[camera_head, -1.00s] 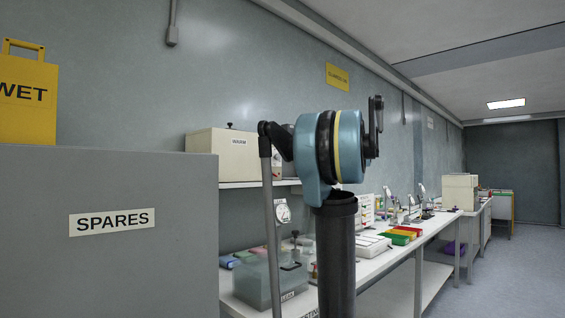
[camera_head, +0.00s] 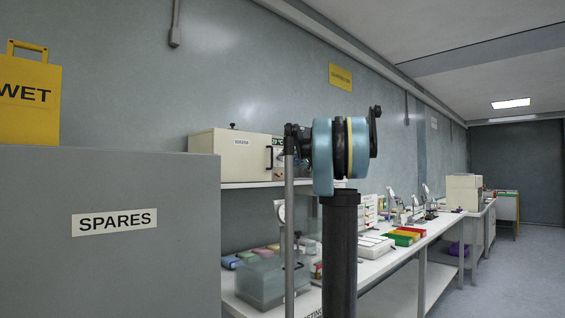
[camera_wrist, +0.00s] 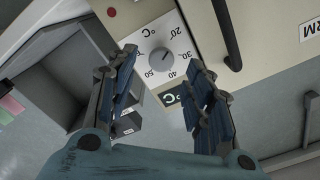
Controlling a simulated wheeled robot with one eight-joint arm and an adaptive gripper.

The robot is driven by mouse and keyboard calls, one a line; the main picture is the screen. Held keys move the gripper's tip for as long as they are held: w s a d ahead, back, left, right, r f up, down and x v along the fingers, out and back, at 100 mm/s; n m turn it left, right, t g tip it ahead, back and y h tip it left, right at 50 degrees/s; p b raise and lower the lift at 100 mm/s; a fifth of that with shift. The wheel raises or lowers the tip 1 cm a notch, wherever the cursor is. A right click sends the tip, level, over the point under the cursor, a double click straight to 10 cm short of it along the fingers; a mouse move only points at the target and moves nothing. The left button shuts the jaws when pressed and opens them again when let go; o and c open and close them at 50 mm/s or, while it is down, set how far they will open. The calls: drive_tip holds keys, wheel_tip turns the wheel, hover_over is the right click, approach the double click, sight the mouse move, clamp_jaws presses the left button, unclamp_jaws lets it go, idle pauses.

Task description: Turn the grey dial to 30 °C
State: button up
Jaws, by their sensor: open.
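The grey dial (camera_wrist: 158,59) is a small round knob on a white scale plate (camera_wrist: 149,39) marked 20, 30, 40, 50 and °C, tilted in the wrist view. Its pointer is too small to read surely. My gripper (camera_wrist: 161,82) is open and empty, its two blue-grey fingers apart below the dial. The dial shows between and beyond the fingertips, with no contact visible. A small dark display (camera_wrist: 171,99) with a °C sign lies below the plate, partly behind the right finger. In the head view, my arm hides my gripper and the dial.
The dial is on the cream warmer box (camera_head: 215,155) on a shelf. Its dark handle (camera_wrist: 226,35) stands out right of the dial in the wrist view. A red spot (camera_wrist: 111,12) is near the plate. The grey SPARES cabinet (camera_head: 120,265) stands at left; the bench (camera_head: 395,252) holds several items.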

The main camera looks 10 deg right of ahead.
sight(279, 157)
drive_tip(key=shift+x, duration=2.15)
drive_tip(key=shift+s, duration=0.1)
drive_tip(key=c, duration=1)
